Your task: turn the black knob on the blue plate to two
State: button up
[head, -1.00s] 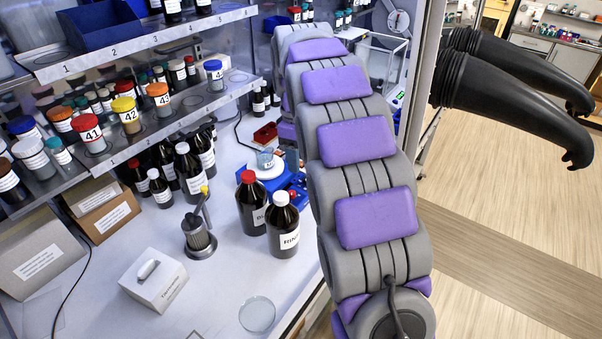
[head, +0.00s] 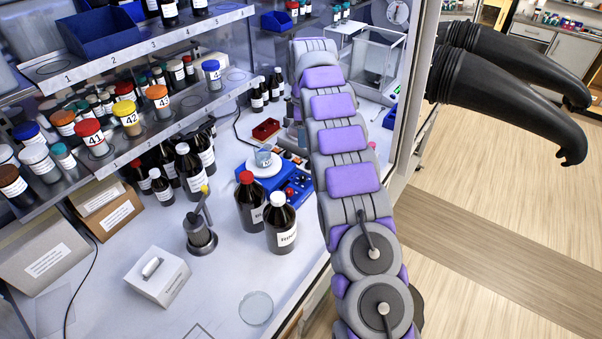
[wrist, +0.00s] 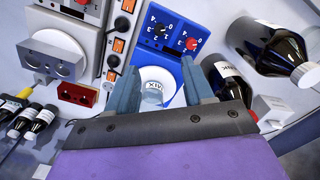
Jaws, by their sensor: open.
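In the wrist view the blue plate (wrist: 172,42) shows beyond my gripper (wrist: 158,68), with the black knob (wrist: 160,29) at its upper left and a red knob (wrist: 191,44) to the right. White numerals ring both knobs; I cannot tell which one the black knob points to. My gripper is open, its two fingers apart, and no finger touches the black knob. A white dish with a labelled beaker (wrist: 153,87) shows between the fingers. In the head view the blue plate (head: 297,190) is partly behind my arm, which hides most of my gripper.
Two dark bottles, one red-capped (head: 250,203) and one white-capped (head: 281,224), stand left of my arm. A red block (head: 265,130) lies behind the beaker. Shelves of jars line the left.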

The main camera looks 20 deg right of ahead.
notch_tip(320, 180, down, 3)
jog(key=d, duration=0.2)
jog(key=b, duration=0.1)
send_over(303, 176)
jog(key=a, duration=0.1)
notch_tip(303, 176, down, 8)
jog(key=shift+r, duration=0.25)
jog(key=f, duration=0.2)
jog(key=d+f, duration=0.1)
jog(key=f, duration=0.1)
jog(key=d+f, duration=0.1)
jog(key=f, duration=0.1)
jog(key=shift+f+b, duration=0.15)
jog(key=shift+b, duration=0.25)
jog(key=shift+a+f, duration=0.15)
jog(key=shift+a, duration=0.65)
jog(key=shift+d, duration=0.55)
jog(key=c, duration=0.6)
jog(key=shift+a, duration=0.2)
grip_shut()
